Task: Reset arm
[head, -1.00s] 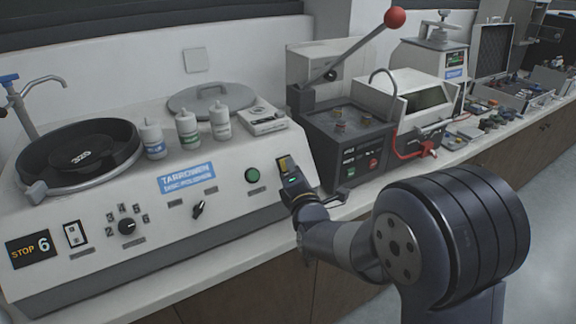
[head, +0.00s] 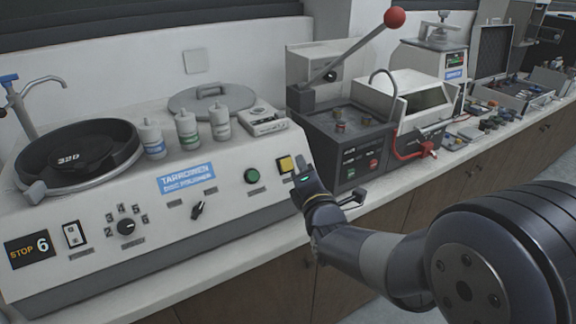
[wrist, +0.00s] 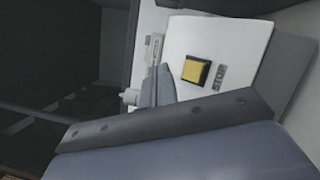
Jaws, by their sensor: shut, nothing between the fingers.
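My gripper (head: 301,172) is at the right end of the white disc polisher (head: 110,262), in front of its sloped panel. It is shut and holds nothing. In the head view the yellow square button (head: 287,163) shows just left of and above the gripper tip. In the wrist view the yellow button (wrist: 194,71) is in the open, with a small dark label beside it. The closed fingers (wrist: 158,88) show to its left and appear apart from it. My forearm reaches in from the lower right of the head view.
A green button (head: 251,175) and dark knobs sit on the same panel. The mounting press (head: 341,160) with its red-balled lever (head: 395,17) stands right of my gripper. Several bottles (head: 187,128) stand on the polisher. The floor in front of the cabinets is open.

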